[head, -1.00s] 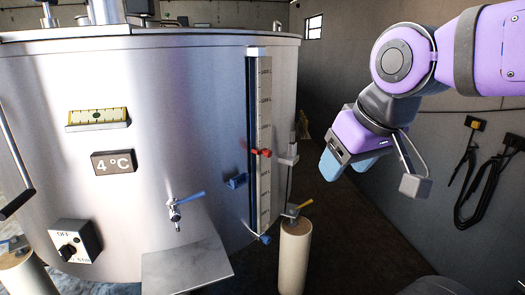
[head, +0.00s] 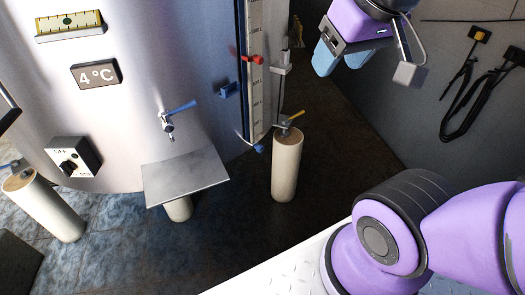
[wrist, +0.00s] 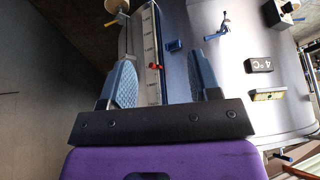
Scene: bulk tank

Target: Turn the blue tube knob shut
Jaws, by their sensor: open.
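The small blue knob (head: 258,149) sits at the foot of the tall level tube (head: 256,75) on the steel tank. I cannot tell its turn position from here. A red marker (head: 252,58) sits on the tube, and it also shows in the wrist view (wrist: 156,67). My gripper (head: 340,60) is open and empty, to the right of the tube and well above the knob. In the wrist view its blue fingers stand apart (wrist: 163,75), with the tube and a blue block (wrist: 174,45) beyond them. The knob is not clear in that view.
A blue-handled tap (head: 170,120) is on the tank above a steel shelf (head: 187,178). A pale post (head: 286,165) with a yellow-handled valve (head: 290,118) stands just right of the knob. Black cables (head: 470,95) hang on the right wall. Dark floor lies open right of the post.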

